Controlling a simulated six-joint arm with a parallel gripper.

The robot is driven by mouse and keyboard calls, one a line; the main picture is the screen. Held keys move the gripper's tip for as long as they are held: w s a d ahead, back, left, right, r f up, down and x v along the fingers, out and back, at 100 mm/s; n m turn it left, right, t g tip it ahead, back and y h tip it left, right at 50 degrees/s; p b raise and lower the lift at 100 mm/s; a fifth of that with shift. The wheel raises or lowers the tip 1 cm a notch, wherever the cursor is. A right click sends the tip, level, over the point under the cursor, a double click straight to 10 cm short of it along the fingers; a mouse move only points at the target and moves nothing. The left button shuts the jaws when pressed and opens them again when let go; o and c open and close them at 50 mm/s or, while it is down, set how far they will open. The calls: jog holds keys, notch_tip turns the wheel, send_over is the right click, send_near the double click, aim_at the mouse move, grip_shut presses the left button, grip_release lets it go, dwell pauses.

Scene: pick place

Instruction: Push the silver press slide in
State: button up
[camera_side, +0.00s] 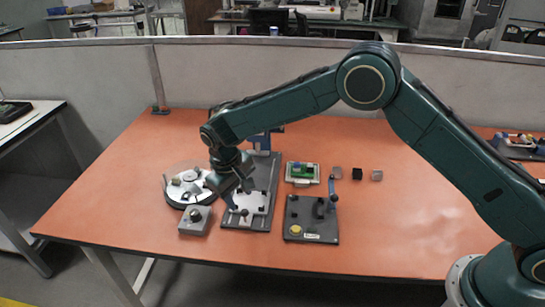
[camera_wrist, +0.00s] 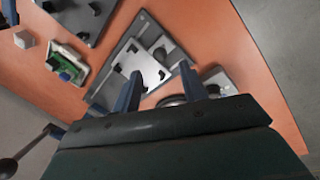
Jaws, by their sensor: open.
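The silver press slide (camera_side: 254,203) is a light metal plate with dark posts and a dark knob at its front end. It lies on the grey press base (camera_side: 262,225), near its front. In the wrist view the slide (camera_wrist: 143,58) is just beyond my fingers, with its knob at its right. My gripper (camera_side: 233,199) is just above and left of the slide in the side view, pointing down. In the wrist view its two blue fingers (camera_wrist: 160,78) are spread apart with nothing held. I cannot tell whether a finger touches the slide or knob. My arm partly hides the press column.
Left of the press are a round turntable (camera_side: 179,194) and a grey knob box (camera_side: 187,226). To its right are a dark clamp board (camera_side: 322,231), a green circuit board (camera_side: 302,172) and several small cubes (camera_side: 357,174).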

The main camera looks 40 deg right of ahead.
aim_at(244, 210)
jog(key=shift+w+d+f, duration=0.1)
jog(key=shift+d+f, duration=0.1)
jog(key=shift+f, duration=0.8)
jog(key=shift+d+f, duration=0.2)
jog(key=shift+f, duration=0.85)
jog(key=shift+w+d+f, duration=0.1)
jog(key=shift+d+f, duration=0.1)
jog(key=shift+f, duration=0.8)
grip_shut()
